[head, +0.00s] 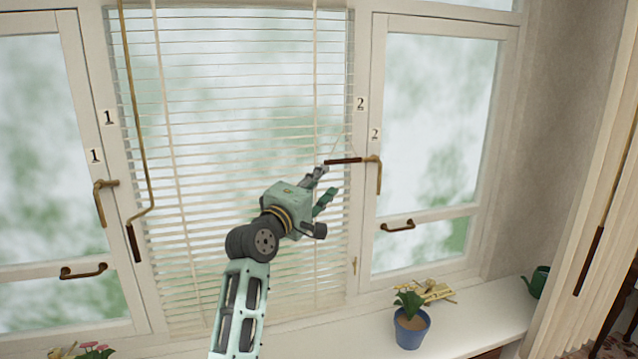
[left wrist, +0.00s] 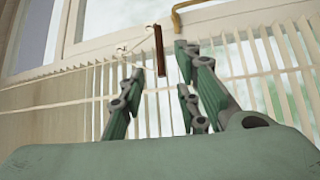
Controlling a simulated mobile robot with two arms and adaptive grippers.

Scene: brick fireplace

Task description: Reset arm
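My left gripper (head: 328,181) is raised in front of the slatted blind (head: 225,120), left of the right window's handle. Its green fingers are spread apart with nothing between them. In the left wrist view its fingers (left wrist: 160,82) also stand apart, with a gap between them. My right gripper is in neither view.
A second brass crank (head: 132,245) hangs on the left. A blue plant pot (head: 412,330) and a green watering can (head: 537,281) stand on the white sill (head: 480,325). A window handle (head: 398,226) juts out at right.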

